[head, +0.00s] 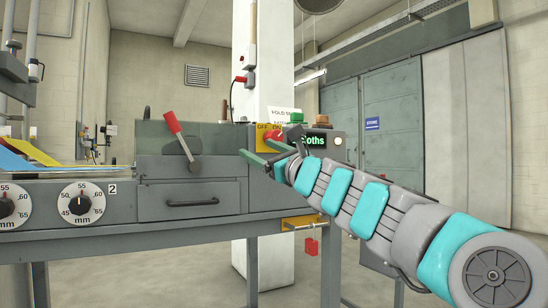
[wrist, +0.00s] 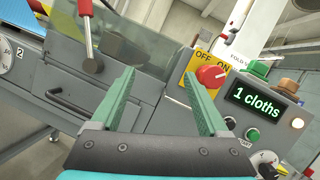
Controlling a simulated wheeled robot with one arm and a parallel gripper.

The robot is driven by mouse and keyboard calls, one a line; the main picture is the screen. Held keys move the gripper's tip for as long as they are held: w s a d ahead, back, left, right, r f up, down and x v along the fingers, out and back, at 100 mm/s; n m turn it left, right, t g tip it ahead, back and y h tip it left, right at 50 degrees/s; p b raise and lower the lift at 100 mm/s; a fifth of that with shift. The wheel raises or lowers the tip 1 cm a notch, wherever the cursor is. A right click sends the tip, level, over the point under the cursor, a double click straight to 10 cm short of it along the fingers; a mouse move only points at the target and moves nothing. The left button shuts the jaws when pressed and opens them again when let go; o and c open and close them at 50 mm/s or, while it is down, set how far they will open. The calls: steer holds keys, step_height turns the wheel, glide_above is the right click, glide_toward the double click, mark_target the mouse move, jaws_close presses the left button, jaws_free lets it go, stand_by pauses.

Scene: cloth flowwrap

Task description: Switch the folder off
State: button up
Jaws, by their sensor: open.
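The folder's switch is a red rotary knob (wrist: 211,76) on a yellow plate (wrist: 193,68) marked OFF on the left and ON on the right. The knob seems turned toward ON, though its pointer is small. In the head view the knob (head: 272,136) is partly hidden behind my gripper. My gripper (wrist: 160,78) has two green fingers, spread wide with nothing between them. In the wrist view the knob lies just right of the right fingertip, apart from the gap between the fingers. In the head view my gripper (head: 257,151) is in front of the panel, just below the knob.
A display (wrist: 253,103) reads "1 cloths", with a green button (wrist: 252,134) and a lit lamp (wrist: 297,123) nearby. A red-handled lever (head: 175,126) stands left of the switch. A drawer (head: 190,200) is below it. Dials (head: 82,204) sit further left.

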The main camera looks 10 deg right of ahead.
mark_target(278, 136)
steer(key=w+d+r+m+t+h, duration=0.1)
steer(key=w+d+m+t+h, duration=0.2)
steer(key=d+m, duration=0.35)
steer(key=shift+h, duration=0.4)
steer(key=x, duration=0.2)
steer(key=p+x, duration=0.1)
steer(key=x, duration=0.1)
steer(key=p+x, duration=0.1)
steer(key=x, duration=0.1)
steer(key=shift+d+r, duration=0.25)
steer(key=shift+d, duration=0.1)
steer(key=shift+w+a+r, duration=0.1)
steer(key=shift+w+a, duration=0.2)
steer(key=shift+w, duration=0.3)
steer(key=shift+c, duration=0.2)
jaws_close()
